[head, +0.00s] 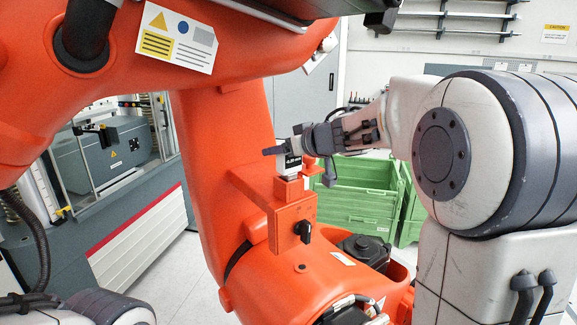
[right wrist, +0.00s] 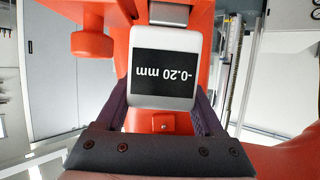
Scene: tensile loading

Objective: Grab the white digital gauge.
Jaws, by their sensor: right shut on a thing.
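The white digital gauge (right wrist: 188,100) is a small box with a black screen. Its screen reads "-0.20 mm" upside down in the right wrist view. In the head view the gauge (head: 290,172) sits just above a small orange block (head: 289,190) on the orange robot arm; I cannot tell whether they touch. My right gripper (head: 293,151) comes in from the right and is shut on the gauge, with one dark finger on each side of it in the right wrist view (right wrist: 163,92). My left gripper is not in view.
The large orange robot arm (head: 220,150) fills the middle and upper left, close to my right gripper. Green crates (head: 365,190) stand behind it. A grey machine (head: 105,150) stands at the left. Pale floor shows at the lower left.

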